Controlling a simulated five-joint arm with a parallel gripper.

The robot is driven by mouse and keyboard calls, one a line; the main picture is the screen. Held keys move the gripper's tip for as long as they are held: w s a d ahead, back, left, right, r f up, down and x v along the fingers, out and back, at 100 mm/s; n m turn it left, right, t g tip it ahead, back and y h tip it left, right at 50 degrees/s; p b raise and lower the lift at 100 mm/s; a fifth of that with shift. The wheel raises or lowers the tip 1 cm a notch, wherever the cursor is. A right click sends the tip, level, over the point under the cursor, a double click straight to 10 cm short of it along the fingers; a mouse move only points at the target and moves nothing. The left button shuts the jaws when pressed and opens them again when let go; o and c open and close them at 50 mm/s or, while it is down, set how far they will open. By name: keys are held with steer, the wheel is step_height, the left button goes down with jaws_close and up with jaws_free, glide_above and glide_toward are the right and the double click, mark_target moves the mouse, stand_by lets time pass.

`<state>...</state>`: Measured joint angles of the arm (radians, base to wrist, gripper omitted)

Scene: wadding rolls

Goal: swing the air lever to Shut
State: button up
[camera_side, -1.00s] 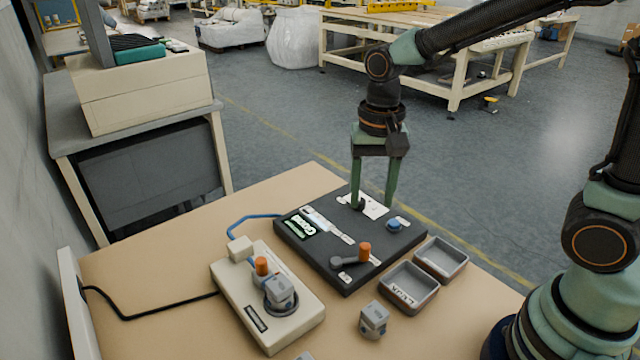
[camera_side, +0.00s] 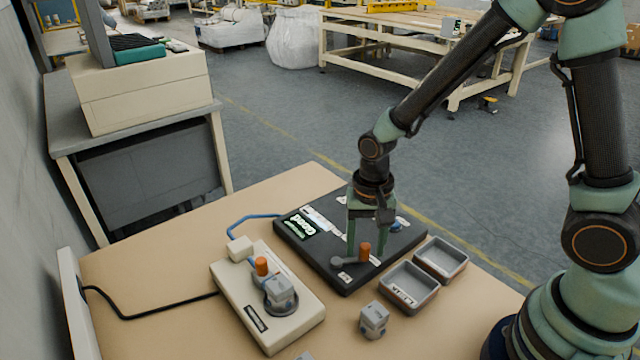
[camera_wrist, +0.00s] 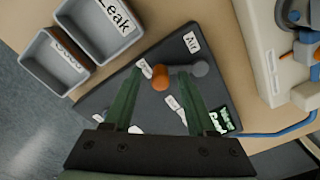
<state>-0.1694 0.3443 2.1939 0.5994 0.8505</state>
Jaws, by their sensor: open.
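The air lever (camera_side: 349,260) is a dark grey arm with an upright orange knob (camera_side: 365,251), on a dark panel (camera_side: 310,262). In the wrist view the knob (camera_wrist: 160,78) lies left of the lever's round grey pivot (camera_wrist: 200,68), near the "Air" label (camera_wrist: 192,41). Two small white labels (camera_wrist: 151,68) (camera_wrist: 172,102) sit near the knob, too small to read surely. My gripper (camera_side: 365,247) is open, pointing down, its green fingers on either side of the knob. It also shows in the wrist view (camera_wrist: 158,74). I cannot tell whether either finger touches the knob.
Two grey trays (camera_side: 409,289) (camera_side: 441,259) stand right of the panel, one marked "Leak". A cream fixture (camera_side: 300,325) with an orange-topped lever and a grey part stands left. A loose grey part (camera_side: 373,320) lies in front. A blue hose (camera_side: 240,224) runs behind.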

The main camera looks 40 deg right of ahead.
steer(key=shift+c, duration=0.4)
jaws_close()
steer(key=shift+d, duration=0.1)
steer(key=shift+w+d+n, duration=0.1)
steer(key=shift+w+n, duration=0.2)
steer(key=shift+n, duration=0.35)
steer(key=shift+w+d+n, duration=0.1)
steer(key=shift+w+n, duration=0.15)
steer(key=shift+n, duration=0.4)
steer(key=w+n, duration=0.1)
steer(key=n, duration=0.2)
steer(key=shift+w+d+n, duration=0.15)
steer(key=shift+w+n, duration=0.15)
steer(key=shift+w, duration=0.1)
steer(key=n, duration=0.1)
steer(key=w+n, duration=0.1)
steer(key=n, duration=0.1)
steer(key=shift+w, duration=0.3)
steer(key=shift+w+a+n, duration=0.2)
steer(key=shift+w+n, duration=0.1)
steer(key=shift+n, duration=0.4)
steer(key=shift+w+a+n, duration=0.15)
steer(key=shift+w+n, duration=0.1)
steer(key=shift+n, duration=0.45)
steer(key=shift+w, duration=0.1)
